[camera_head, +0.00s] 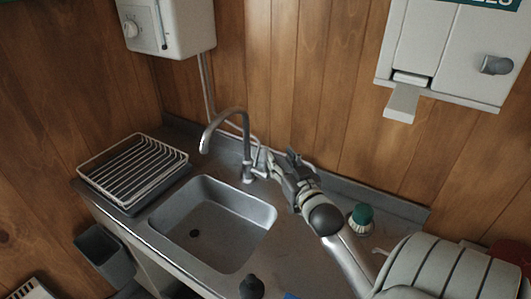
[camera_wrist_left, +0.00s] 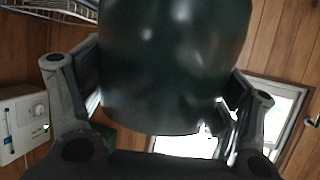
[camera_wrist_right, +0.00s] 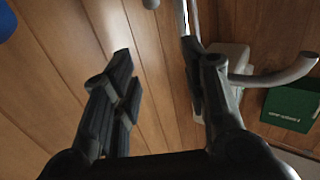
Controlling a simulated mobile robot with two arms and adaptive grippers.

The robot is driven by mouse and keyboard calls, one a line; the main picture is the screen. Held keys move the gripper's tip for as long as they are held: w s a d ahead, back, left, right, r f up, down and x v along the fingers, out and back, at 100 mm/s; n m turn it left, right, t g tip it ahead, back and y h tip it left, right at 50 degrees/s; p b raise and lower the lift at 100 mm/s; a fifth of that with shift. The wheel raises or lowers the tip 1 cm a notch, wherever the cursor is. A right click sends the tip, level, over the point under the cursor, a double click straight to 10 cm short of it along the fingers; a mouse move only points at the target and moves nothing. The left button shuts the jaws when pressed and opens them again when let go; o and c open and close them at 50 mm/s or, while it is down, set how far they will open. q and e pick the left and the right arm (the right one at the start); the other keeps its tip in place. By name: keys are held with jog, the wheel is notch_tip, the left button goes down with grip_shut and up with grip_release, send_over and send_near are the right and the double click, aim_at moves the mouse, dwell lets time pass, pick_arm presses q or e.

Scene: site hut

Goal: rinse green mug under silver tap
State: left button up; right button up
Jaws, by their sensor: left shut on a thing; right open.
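The green mug (camera_wrist_left: 175,65) fills the top middle of the left wrist view, very dark and close. My left gripper (camera_wrist_left: 160,95) is shut on it, with one finger on either side. The silver tap (camera_head: 246,150) stands behind the sink (camera_head: 268,222), its curved spout reaching left over the basin. No water shows from it. My right gripper (camera_head: 272,168) is open just right of the tap's body. In the right wrist view its fingers (camera_wrist_right: 157,70) are apart, and the tap's spout (camera_wrist_right: 270,77) shows beyond the right finger. Whether it touches the tap is unclear.
A wire dish rack (camera_head: 135,170) stands left of the sink. A green-topped container (camera_head: 361,217) stands on the counter right of my right arm. A white heater (camera_head: 172,28) and a white dispenser (camera_head: 455,50) hang on the wall. A small dark object (camera_head: 252,287) shows at the front, unclear.

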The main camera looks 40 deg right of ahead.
pick_arm(q)
jog(key=shift+w+d+f+b, duration=0.1)
jog(key=shift+f+b, duration=1.35)
jog(key=shift+f, duration=0.15)
jog(key=shift+w+d+f+b, duration=0.1)
jog(key=shift+f+b, duration=1.3)
jog(key=shift+f, duration=0.15)
pick_arm(e)
send_near(265, 153)
jog(key=shift+f, duration=0.5)
pick_arm(q)
jog(key=shift+a+r, duration=0.1)
jog(key=shift+r, duration=0.05)
jog(key=shift+r+p, duration=0.7)
jog(key=shift+p, duration=0.15)
pick_arm(e)
jog(key=x, duration=1.1)
jog(key=shift+d, duration=0.3)
grip_shut()
